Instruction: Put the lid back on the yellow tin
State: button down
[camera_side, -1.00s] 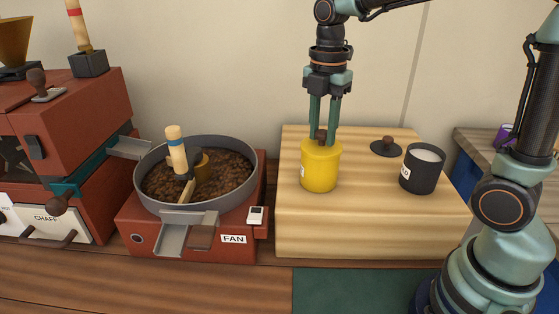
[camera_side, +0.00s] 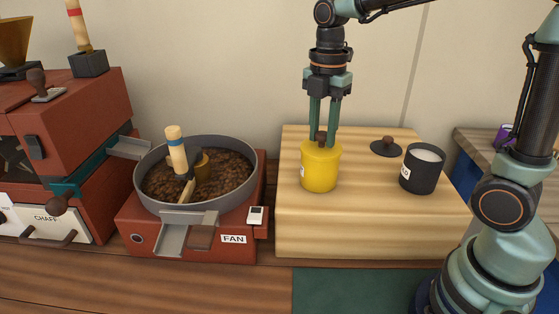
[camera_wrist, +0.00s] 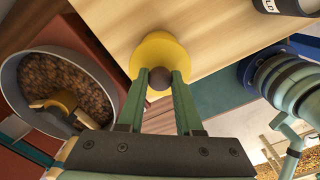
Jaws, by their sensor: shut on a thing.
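The yellow tin (camera_side: 320,172) stands upright on the pale wooden block. Its yellow lid (camera_side: 312,148), with a brown knob (camera_side: 321,137), sits at the tin's top; I cannot make out a gap between them. My gripper (camera_side: 323,135) is above the tin, pointing down, with its fingers shut on the lid's knob. In the wrist view the round knob (camera_wrist: 159,78) is between my two fingertips, with the yellow lid (camera_wrist: 158,50) under it. The inside of the tin is hidden.
A black tin (camera_side: 420,172) with pale contents stands open to the right, its dark lid (camera_side: 386,147) lying behind it on the wooden block (camera_side: 360,235). A round grey pan (camera_side: 145,193) of brown beans sits left on the red fan unit. The block's front is clear.

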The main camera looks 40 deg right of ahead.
dwell(0.4)
jog(key=c, duration=0.5)
grip_release()
jog(key=shift+o, duration=0.3)
jog(key=o, duration=0.4)
jog(key=shift+r, duration=3.5)
